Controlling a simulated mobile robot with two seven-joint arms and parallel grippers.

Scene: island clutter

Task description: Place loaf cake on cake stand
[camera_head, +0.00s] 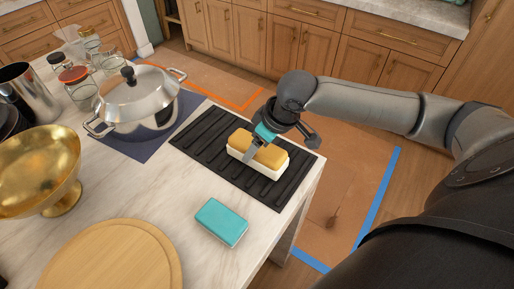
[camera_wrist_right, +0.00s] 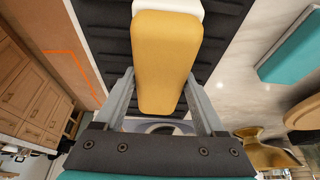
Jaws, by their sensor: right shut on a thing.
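The loaf cake (camera_head: 266,152) is a long block with a golden-brown top and a white lower part. It is over the black grooved mat near the counter's right edge; I cannot tell whether it still touches the mat. My right gripper (camera_head: 256,147) is shut on it from above, with one finger on each long side. The right wrist view shows the loaf cake (camera_wrist_right: 165,60) between both fingers (camera_wrist_right: 160,90). A round wooden disc (camera_head: 110,255) at the front of the counter may be the cake stand's top; its underside is hidden. My left gripper is out of view.
A teal box (camera_head: 221,222) lies between the mat (camera_head: 205,135) and the wooden disc. A gold footed bowl (camera_head: 40,165) stands at left. A lidded steel pot (camera_head: 140,100) sits on a dark blue mat, with glass jars (camera_head: 80,90) behind. Some marble around the teal box is clear.

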